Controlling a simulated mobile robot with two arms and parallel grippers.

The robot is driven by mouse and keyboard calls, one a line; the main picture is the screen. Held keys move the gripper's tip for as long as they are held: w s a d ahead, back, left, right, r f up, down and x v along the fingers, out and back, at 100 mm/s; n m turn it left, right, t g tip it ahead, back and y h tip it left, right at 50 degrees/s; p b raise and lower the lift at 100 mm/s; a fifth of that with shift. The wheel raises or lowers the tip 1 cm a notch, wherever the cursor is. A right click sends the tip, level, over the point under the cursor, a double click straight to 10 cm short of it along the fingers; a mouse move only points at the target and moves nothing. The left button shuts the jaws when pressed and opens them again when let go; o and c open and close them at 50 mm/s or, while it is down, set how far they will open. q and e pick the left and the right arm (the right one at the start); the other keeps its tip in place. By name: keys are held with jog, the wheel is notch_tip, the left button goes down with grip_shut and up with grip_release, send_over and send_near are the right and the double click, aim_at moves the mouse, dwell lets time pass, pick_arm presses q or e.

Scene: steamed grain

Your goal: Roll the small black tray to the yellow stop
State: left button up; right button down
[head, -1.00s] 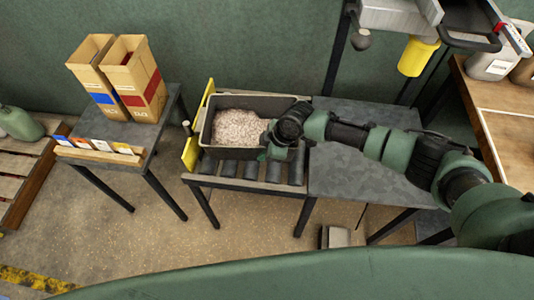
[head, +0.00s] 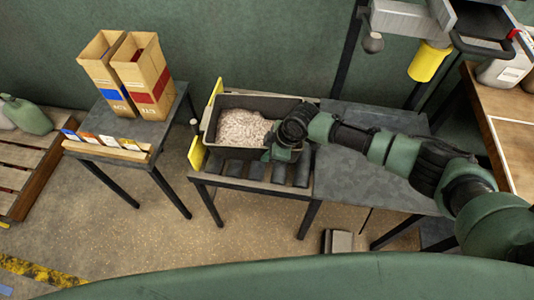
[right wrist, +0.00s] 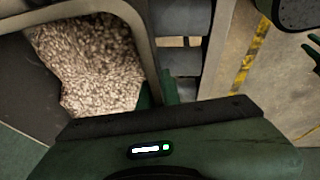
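The black tray (head: 229,149), filled with pale grain (head: 243,128), sits on the roller table in the head view. Its left end is at the yellow stop (head: 196,153), overlapping it in the picture; I cannot tell whether they touch. My right gripper (head: 272,154) is at the tray's near right part. In the right wrist view, the tray's rim (right wrist: 142,32) runs between the green fingers (right wrist: 157,93), which look closed on it. My left gripper is not in the head view; small dark green finger-like parts at the wrist view's right edge may be it.
Dark rollers (head: 255,171) show in front of the tray. A grey tabletop (head: 365,175) adjoins on the right. A side table at left holds two cardboard boxes (head: 147,75) and a card rack (head: 105,147). A grey object (head: 338,241) is on the floor.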

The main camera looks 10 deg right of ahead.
jog(key=shift+s, duration=0.1)
jog(key=c, duration=1.6)
grip_release()
jog(key=shift+o, duration=0.2)
jog(key=v, duration=0.7)
jog(key=shift+r, duration=0.4)
jog(key=shift+p, duration=0.3)
